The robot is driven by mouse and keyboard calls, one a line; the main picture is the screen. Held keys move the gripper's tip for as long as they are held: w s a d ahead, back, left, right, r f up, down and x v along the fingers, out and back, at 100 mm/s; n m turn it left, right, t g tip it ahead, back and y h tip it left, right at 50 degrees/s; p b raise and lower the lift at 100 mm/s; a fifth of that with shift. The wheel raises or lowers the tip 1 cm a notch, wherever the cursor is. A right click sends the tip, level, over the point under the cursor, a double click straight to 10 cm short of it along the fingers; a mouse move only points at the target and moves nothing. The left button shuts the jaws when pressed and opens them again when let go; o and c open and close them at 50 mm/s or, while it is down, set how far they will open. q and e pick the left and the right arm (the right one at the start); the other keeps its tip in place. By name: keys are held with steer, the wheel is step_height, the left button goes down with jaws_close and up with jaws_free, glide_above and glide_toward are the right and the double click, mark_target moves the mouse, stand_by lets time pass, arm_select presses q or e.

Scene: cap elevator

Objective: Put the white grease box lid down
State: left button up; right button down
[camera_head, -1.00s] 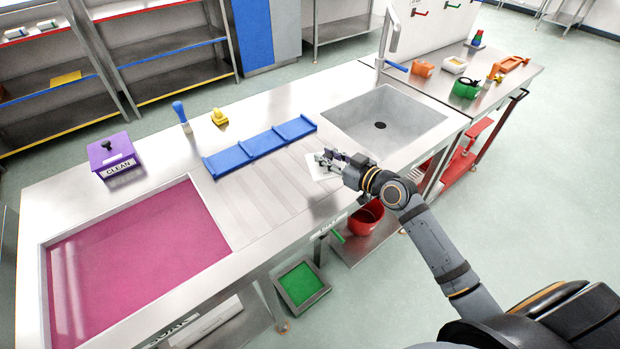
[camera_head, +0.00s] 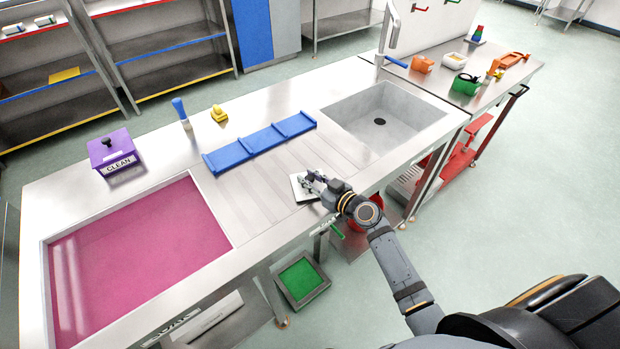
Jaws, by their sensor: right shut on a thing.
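The fingertips are small and partly blend with the lid. My left gripper does not show.
A blue three-part tray (camera_head: 260,144) lies behind the drainboard (camera_head: 262,190). The sink (camera_head: 385,115) is to the right, the pink basin (camera_head: 135,265) to the left. A purple box (camera_head: 112,150) stands at the far left. The counter's front edge is close to the lid.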

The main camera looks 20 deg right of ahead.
steer(key=shift+f, duration=0.15)
steer(key=c, duration=1.1)
jaws_free()
steer(key=shift+r, duration=0.2)
steer(key=b+v, duration=0.1)
steer(key=v, duration=1)
steer(key=shift+d+b, duration=0.1)
steer(key=shift+b, duration=0.2)
steer(key=shift+s+d+r, duration=0.1)
steer(key=shift+s, duration=0.35)
steer(key=shift+o, duration=0.4)
